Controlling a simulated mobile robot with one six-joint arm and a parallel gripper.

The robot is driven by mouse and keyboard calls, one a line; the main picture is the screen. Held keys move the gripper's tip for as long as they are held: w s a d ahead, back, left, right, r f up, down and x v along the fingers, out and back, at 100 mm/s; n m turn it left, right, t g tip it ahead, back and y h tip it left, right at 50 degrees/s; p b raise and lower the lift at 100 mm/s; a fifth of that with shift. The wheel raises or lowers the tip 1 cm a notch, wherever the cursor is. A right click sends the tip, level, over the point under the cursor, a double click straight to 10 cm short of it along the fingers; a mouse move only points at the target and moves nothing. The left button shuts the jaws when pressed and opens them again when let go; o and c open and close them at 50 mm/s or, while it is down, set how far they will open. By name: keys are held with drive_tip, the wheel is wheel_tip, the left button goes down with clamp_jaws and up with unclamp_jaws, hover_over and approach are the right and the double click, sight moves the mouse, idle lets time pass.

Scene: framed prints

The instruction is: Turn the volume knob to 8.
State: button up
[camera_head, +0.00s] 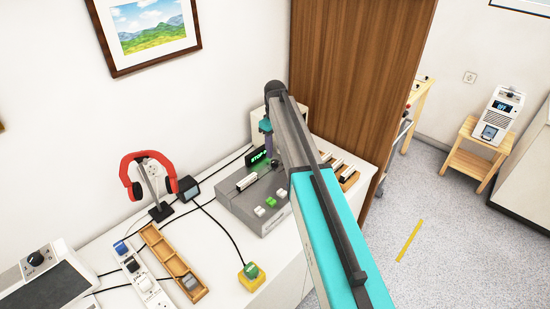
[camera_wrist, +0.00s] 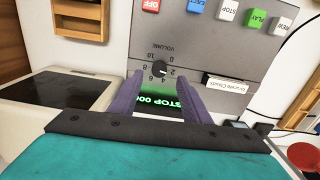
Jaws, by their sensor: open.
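The volume knob (camera_wrist: 159,68) is a small dark round knob with a white mark, on the grey face of the cassette player (camera_wrist: 215,55). Numbers from 0 to 10 ring it, and the mark appears to point near 2. My gripper (camera_wrist: 162,80) is open, with its purple fingers on either side of the knob in the picture. I see no clear contact. In the head view the grey player (camera_head: 240,203) stands on the white table, and my gripper (camera_head: 266,140) points down over its back part. I cannot make out the knob there.
A lit STOP display (camera_wrist: 173,104) sits by the knob. Coloured buttons (camera_wrist: 257,20) line the player's other edge. Red headphones (camera_head: 130,178) on a stand, a wooden tray (camera_head: 165,255) and cables lie to the left. A tall wooden panel (camera_head: 345,60) stands behind my arm.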

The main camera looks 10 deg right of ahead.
sight(274, 162)
drive_tip(key=shift+f+p, duration=0.9)
drive_tip(key=shift+f, duration=2.2)
drive_tip(key=c, duration=1)
drive_tip(key=shift+a, duration=0.2)
drive_tip(key=shift+c, duration=0.2)
drive_tip(key=shift+d, duration=0.1)
